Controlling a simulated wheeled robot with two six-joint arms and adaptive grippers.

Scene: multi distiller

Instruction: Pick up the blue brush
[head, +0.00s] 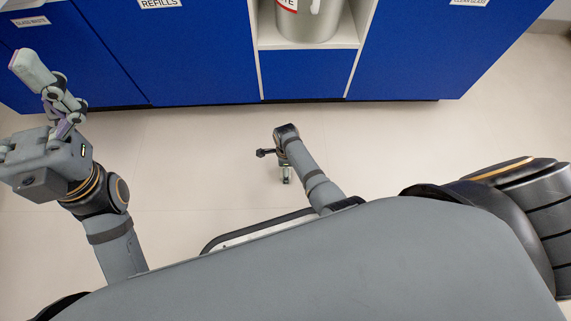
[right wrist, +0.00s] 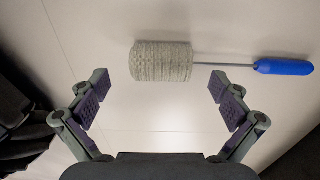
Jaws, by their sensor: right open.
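The brush lies on its side on the pale floor in the right wrist view. It has a thick cream bristle head (right wrist: 162,62), a thin metal rod and a blue handle (right wrist: 283,67) pointing right. My right gripper (right wrist: 159,86) is open and empty, its fingers spread on either side just short of the bristle head, with no visible contact. In the head view I cannot make out the brush. My left gripper (head: 50,85) is raised at the left, seen from the side; whether its fingers are apart is unclear.
Blue cabinets (head: 200,50) run along the back. A metal container (head: 306,20) stands in an open white shelf between them. The pale floor (head: 180,150) in front of the cabinets is clear. A dark shape shows at the left edge of the right wrist view.

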